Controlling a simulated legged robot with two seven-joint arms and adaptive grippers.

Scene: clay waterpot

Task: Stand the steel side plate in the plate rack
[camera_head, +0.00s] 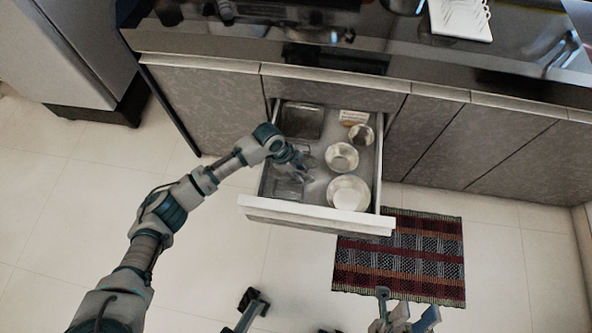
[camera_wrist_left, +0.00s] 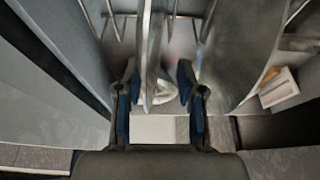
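The drawer (camera_head: 318,214) is open. My left gripper (camera_head: 300,165) reaches down into its left half. In the left wrist view, a thin steel plate (camera_wrist_left: 151,60) stands nearly edge-on between the fingers of my left gripper (camera_wrist_left: 157,78). The fingers are apart, with a gap on each side of the plate. Thin upright metal rods (camera_wrist_left: 174,18), apparently of the plate rack, show beyond the plate. A wider steel surface (camera_wrist_left: 238,45) stands to the right. The plate's lower part is unclear. My right gripper (camera_head: 414,316) is at the bottom edge, empty, with its fingers apart.
Bowls (camera_head: 341,157) and a larger pale dish (camera_head: 348,192) fill the drawer's right side. A small box (camera_head: 353,117) lies at the back, also seen in the wrist view (camera_wrist_left: 278,86). A clear tray (camera_head: 303,121) sits back left. A striped mat (camera_head: 400,258) lies on the floor.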

